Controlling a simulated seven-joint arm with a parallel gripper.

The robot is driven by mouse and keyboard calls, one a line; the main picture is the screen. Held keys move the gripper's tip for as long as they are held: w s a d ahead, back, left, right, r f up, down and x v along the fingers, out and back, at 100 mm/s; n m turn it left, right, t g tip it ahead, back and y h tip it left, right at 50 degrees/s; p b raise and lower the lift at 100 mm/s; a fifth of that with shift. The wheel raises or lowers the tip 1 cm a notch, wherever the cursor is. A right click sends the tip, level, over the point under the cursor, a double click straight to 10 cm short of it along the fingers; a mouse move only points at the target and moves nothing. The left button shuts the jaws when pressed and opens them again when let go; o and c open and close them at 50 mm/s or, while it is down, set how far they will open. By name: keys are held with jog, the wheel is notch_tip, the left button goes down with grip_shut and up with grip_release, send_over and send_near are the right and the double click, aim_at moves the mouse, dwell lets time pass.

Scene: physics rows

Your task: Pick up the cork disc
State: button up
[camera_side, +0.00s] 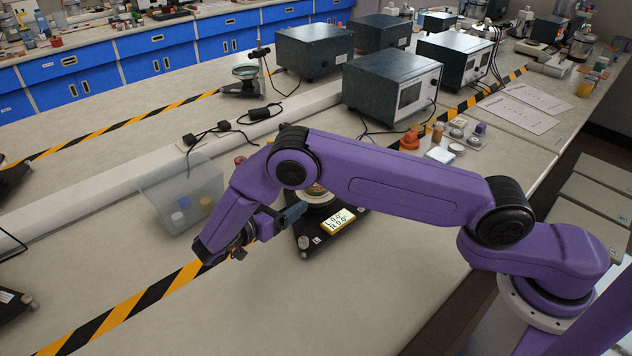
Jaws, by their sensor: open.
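I cannot pick out the cork disc for certain. A black triangular device (338,232) with a lit yellow readout (338,221) stands on the bench, partly hidden behind my arm. A pale round platform (318,199) is on it, and a small brownish-green patch shows above that, mostly covered by my arm; I cannot tell what it is. My gripper (241,254) hangs low to the left of this device, over the striped tape. It is small and dark here; the jaws look open and I see nothing between them.
A clear bin (172,187) with a few small containers stands behind and left of my gripper. Dark metal boxes (385,82) stand at the back. An orange piece (410,139) and small jars lie near a white card (440,155) at right. The front bench is clear.

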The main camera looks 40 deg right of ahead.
jog(key=x, duration=1.2)
jog(key=shift+w+d+f, duration=0.15)
jog(key=shift+w+d, duration=0.05)
jog(key=shift+d, duration=0.15)
jog(key=c, duration=1)
